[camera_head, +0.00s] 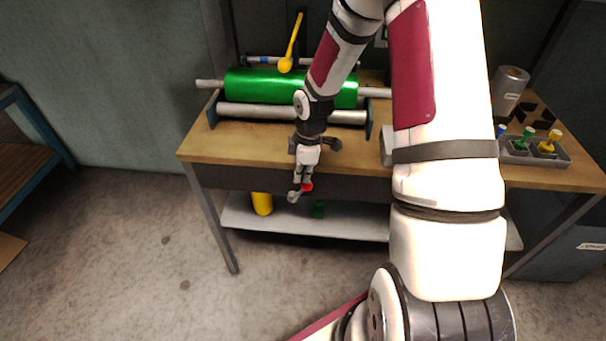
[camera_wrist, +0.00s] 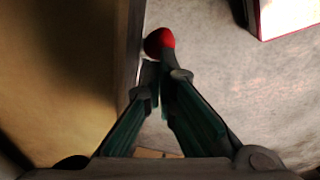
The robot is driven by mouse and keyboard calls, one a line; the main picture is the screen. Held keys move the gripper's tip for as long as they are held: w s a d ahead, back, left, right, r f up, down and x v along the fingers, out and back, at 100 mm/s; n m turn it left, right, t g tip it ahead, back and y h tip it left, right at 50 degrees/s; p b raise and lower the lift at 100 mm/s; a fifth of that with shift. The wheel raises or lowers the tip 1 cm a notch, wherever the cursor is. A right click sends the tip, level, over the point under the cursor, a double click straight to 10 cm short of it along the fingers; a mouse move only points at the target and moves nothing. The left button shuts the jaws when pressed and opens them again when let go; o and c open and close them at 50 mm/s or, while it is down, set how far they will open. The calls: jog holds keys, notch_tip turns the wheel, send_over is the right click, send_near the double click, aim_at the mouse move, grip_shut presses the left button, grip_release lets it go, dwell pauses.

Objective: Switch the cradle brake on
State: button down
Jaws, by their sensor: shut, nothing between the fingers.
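My gripper (camera_head: 299,187) points down just in front of the bench's front edge, its fingers shut and empty. It also shows in the wrist view (camera_wrist: 164,74). A small red knob (camera_head: 307,187) is right at the fingertips; the wrist view shows it as a red ball (camera_wrist: 161,41) just beyond them. I cannot tell whether they touch. The knob's mount is hidden. A green foil roll (camera_head: 250,88) lies in a cradle (camera_head: 212,109) with a grey roller below it. A yellow-ended lever (camera_head: 291,50) stands tilted behind the roll. I cannot tell which part is the brake.
A grey tray (camera_head: 520,155) with coloured-handled pieces and a metallic cylinder (camera_head: 509,88) stand at right. A yellow cylinder (camera_head: 262,203) is on the shelf (camera_head: 340,228) below. The floor at left is open.

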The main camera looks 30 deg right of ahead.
notch_tip(320, 180, up, 11)
jog(key=s+d+p, duration=0.2)
jog(key=s, duration=0.1)
dwell(0.4)
dwell(0.4)
jog(key=s+a+r+m+t+h, duration=0.1)
jog(key=s+a+r+m, duration=0.2)
jog(key=s+r, duration=0.35)
jog(key=s+a+r+m+h, duration=0.1)
jog(key=s+a+r+m, duration=0.2)
jog(key=r, duration=0.7)
jog(key=s+a+r+m+t, duration=0.1)
jog(key=s+a+r+m, duration=0.1)
jog(key=s, duration=0.2)
jog(key=s+a+r+m, duration=0.2)
jog(key=s, duration=0.2)
jog(key=s+a+r+m+t+y, duration=0.1)
jog(key=s+r+m, duration=0.2)
jog(key=s, duration=0.2)
jog(key=shift+a+t, duration=0.3)
jog(key=shift+a, duration=0.1)
